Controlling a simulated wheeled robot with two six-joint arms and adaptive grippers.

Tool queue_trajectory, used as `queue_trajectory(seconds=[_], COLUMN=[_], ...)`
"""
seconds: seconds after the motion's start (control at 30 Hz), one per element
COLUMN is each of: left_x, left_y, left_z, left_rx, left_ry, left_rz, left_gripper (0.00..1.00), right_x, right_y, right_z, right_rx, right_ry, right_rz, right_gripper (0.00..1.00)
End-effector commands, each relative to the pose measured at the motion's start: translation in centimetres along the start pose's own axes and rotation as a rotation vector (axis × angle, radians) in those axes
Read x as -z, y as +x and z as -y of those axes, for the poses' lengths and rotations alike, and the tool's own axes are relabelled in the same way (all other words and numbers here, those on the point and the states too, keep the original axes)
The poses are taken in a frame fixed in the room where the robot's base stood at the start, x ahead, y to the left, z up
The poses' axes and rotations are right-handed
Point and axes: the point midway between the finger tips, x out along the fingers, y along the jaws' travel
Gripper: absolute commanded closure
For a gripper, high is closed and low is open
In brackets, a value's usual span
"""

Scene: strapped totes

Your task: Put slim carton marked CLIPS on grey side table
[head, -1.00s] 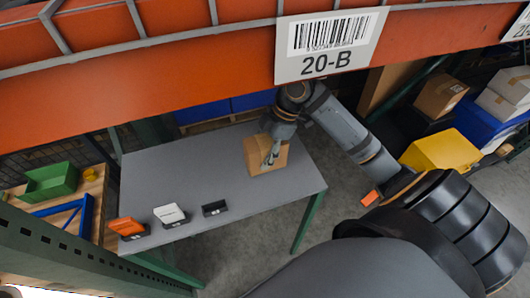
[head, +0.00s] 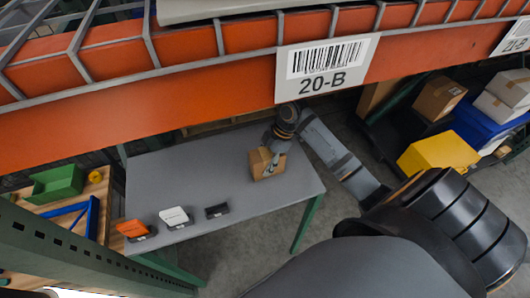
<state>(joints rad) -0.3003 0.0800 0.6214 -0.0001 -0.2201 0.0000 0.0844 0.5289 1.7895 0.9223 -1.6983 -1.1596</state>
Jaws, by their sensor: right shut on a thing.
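My right gripper (head: 269,168) is shut on a small brown carton (head: 259,160), with its fingers across the near right part of it. The carton is over the back right part of the grey table (head: 190,184). I cannot tell whether its underside touches the tabletop. Any marking on the carton is too small or hidden to read. My left gripper is not in view.
Orange (head: 132,228), white (head: 174,216) and black (head: 216,211) items stand along the table's front left edge. An orange shelf beam (head: 180,105) with a 20-B label (head: 326,68) crosses above. A green bin (head: 57,184) and a yellow tote (head: 438,152) stand at the sides.

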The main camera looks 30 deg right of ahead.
Motion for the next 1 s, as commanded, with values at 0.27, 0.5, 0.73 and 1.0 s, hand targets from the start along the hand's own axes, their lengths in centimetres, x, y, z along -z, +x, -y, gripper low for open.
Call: queue_trajectory(seconds=[0.27, 0.5, 0.73, 1.0], left_x=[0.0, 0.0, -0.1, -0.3], left_y=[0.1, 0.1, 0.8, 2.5], left_z=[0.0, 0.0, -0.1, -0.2], left_rx=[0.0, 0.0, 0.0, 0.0], left_ry=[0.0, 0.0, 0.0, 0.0], left_rz=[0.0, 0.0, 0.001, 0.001], left_gripper=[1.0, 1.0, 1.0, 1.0], right_x=[-0.1, -0.1, -0.2, -0.3], right_y=[0.2, 0.2, -1.8, -8.4], right_z=[0.0, 0.0, -0.2, -0.1], right_rx=[-0.001, -0.001, -0.006, -0.005], right_ry=[0.0, 0.0, -0.003, -0.003], right_rz=[0.0, 0.0, 0.005, 0.007], right_gripper=[0.23, 0.23, 0.23, 0.23])
